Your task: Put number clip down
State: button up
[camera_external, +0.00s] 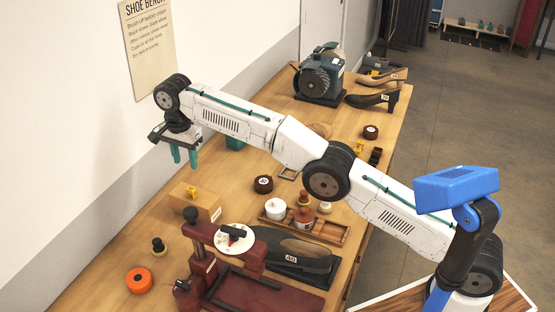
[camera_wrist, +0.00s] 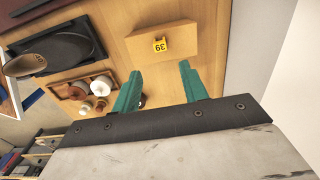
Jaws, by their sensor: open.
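The yellow number clip (camera_wrist: 159,45), marked 39, stands on the light wooden box (camera_wrist: 135,42) near its edge in the wrist view. In the external view the clip (camera_external: 191,191) shows small and yellow on top of the same box (camera_external: 205,207). My gripper (camera_external: 184,159) is raised in the air near the wall, apart from the clip and box. In the wrist view my gripper (camera_wrist: 160,84) has its two teal fingers spread with nothing between them; the clip and box lie past the fingertips.
A dark red press (camera_external: 215,262) stands in front of the box. A wooden tray (camera_external: 328,233) with jars and a dark shoe (camera_external: 300,250) are to the right. An orange tin (camera_external: 139,280) sits front left. A green grinding machine (camera_external: 320,75) stands at the back.

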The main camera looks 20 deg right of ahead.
jog(key=w+d+r+n, duration=0.1)
jog(key=d+r, duration=0.5)
jog(key=d, duration=0.4)
jog(key=w+d+r+n, duration=0.1)
jog(key=d+r, duration=0.6)
jog(key=d, duration=0.4)
jog(key=s+d+r+n, duration=0.15)
jog(key=s+d, duration=0.25)
jog(key=d, duration=0.5)
jog(key=s+d+r+n, duration=0.1)
jog(key=s+d+r, duration=0.1)
jog(key=s+d, duration=0.5)
jog(key=s+d+f+n+t, duration=0.1)
jog(key=s+d+f, duration=0.1)
jog(key=s+d, duration=0.55)
jog(key=s+d+f+n, duration=0.1)
jog(key=s+d+f, duration=0.2)
jog(key=s+d, duration=0.4)
jog(key=s+d+f+n, duration=0.1)
jog(key=s+d+f, duration=0.2)
jog(key=s+f, duration=0.3)
jog(key=s+d+f+n, duration=0.1)
jog(key=s+d+f, duration=0.3)
jog(key=s+f, duration=0.2)
jog(key=shift+s+d, duration=0.25)
jog(key=shift+s, duration=0.8)
jog(key=shift+o, duration=0.5)
jog(key=shift+n, duration=0.25)
